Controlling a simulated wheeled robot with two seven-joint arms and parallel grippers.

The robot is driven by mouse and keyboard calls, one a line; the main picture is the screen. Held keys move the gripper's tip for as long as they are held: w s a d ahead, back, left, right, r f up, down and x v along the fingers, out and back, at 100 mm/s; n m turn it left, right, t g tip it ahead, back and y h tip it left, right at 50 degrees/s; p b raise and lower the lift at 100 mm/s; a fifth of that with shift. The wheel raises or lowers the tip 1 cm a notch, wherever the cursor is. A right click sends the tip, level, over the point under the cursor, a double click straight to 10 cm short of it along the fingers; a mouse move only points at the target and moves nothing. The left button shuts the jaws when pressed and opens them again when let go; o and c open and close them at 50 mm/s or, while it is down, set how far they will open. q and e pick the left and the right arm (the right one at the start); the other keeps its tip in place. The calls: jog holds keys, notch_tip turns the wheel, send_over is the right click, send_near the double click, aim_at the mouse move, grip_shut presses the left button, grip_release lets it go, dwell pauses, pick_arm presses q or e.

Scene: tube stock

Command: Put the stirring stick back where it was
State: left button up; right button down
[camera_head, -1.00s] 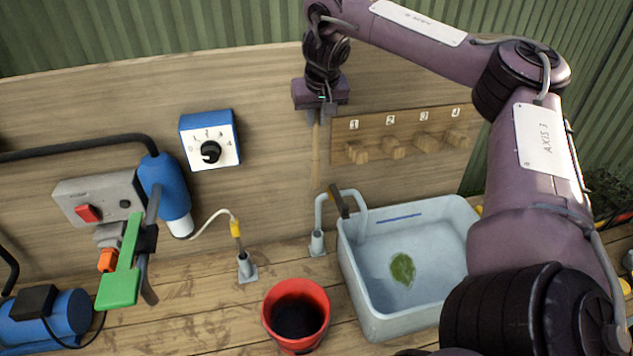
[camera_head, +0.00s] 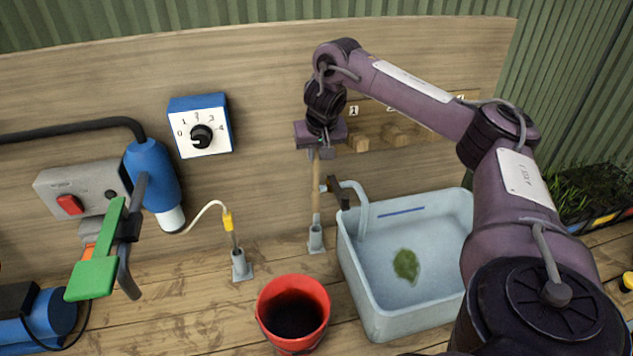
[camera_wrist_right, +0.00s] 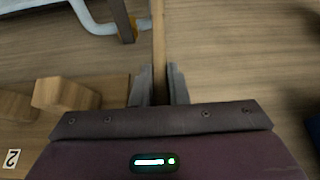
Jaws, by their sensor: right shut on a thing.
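The stirring stick (camera_head: 316,185) is a thin, pale wooden rod that hangs upright below my right gripper (camera_head: 320,153). My right gripper is shut on its upper part, and the stick also shows between the fingers in the right wrist view (camera_wrist_right: 158,55). A small grey tube holder (camera_head: 316,238) stands on the bench directly below the stick. The stick's lower end meets the top of this holder in the head view; I cannot tell how far it is inside. My left gripper is not in view.
A sink (camera_head: 365,310) with a tap (camera_head: 355,195) is close on the right. A red bucket (camera_head: 268,325) stands in front. A second holder (camera_head: 241,265) with a yellow-handled probe (camera_head: 228,222) is on the left. A rack of numbered pegs (camera_head: 395,137) is behind my right arm.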

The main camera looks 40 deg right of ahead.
jog(key=b, duration=0.6)
send_over(316, 199)
notch_tip(316, 199, down, 10)
jog(key=shift+s+a+r, duration=0.1)
jog(key=shift+s+r, duration=0.05)
jog(key=shift+f, duration=2.75)
jog(key=c, duration=1.4)
grip_release()
